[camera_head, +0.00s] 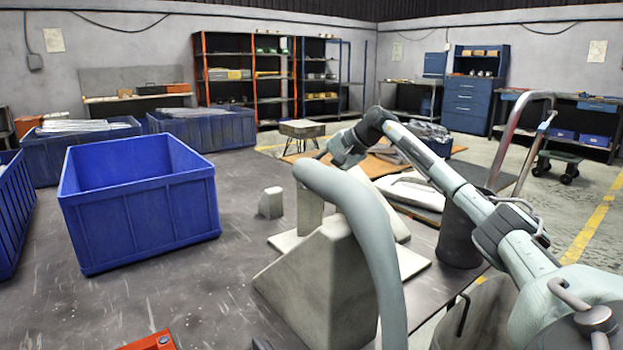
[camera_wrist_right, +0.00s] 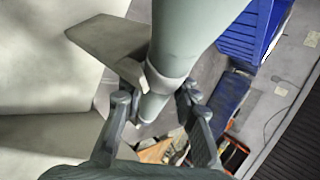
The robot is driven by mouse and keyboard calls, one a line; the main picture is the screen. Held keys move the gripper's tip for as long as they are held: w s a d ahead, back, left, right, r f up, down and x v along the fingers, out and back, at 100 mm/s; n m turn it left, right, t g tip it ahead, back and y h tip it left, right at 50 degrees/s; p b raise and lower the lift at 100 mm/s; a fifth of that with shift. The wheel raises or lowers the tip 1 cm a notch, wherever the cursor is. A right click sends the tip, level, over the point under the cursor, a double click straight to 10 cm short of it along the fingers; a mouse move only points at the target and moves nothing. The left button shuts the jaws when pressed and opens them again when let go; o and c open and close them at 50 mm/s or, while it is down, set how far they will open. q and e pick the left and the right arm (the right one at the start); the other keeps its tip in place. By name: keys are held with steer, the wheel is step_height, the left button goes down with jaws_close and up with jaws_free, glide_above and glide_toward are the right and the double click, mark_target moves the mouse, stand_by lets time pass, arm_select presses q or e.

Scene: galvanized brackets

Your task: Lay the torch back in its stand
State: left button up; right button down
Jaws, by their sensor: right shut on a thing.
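The torch (camera_head: 360,215) appears to be the thick grey-green curved tube arching across the head view. It runs from near my right gripper (camera_head: 340,155) down to the bottom edge. In the right wrist view the torch (camera_wrist_right: 185,40) passes between the fingers of my right gripper (camera_wrist_right: 153,98), which is shut on it near a pale collar. The stand appears to be the pale grey sloped block (camera_head: 320,285) with uprights on a flat base, below and behind the tube. The tube hides part of it, and I cannot tell whether they touch. My left gripper is not in view.
A large blue crate (camera_head: 140,210) stands left on the dark table (camera_head: 215,300), with other blue crates behind. A small grey block (camera_head: 271,203) sits left of the stand. A red object (camera_head: 150,342) shows at the front edge. The table between crate and stand is mostly clear.

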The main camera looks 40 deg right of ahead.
steer(key=c, duration=1.1)
jaws_free()
steer(key=shift+f, duration=0.1)
steer(key=shift+c, duration=0.2)
steer(key=shift+o, duration=0.2)
steer(key=shift+f, duration=0.15)
steer(key=v, duration=0.8)
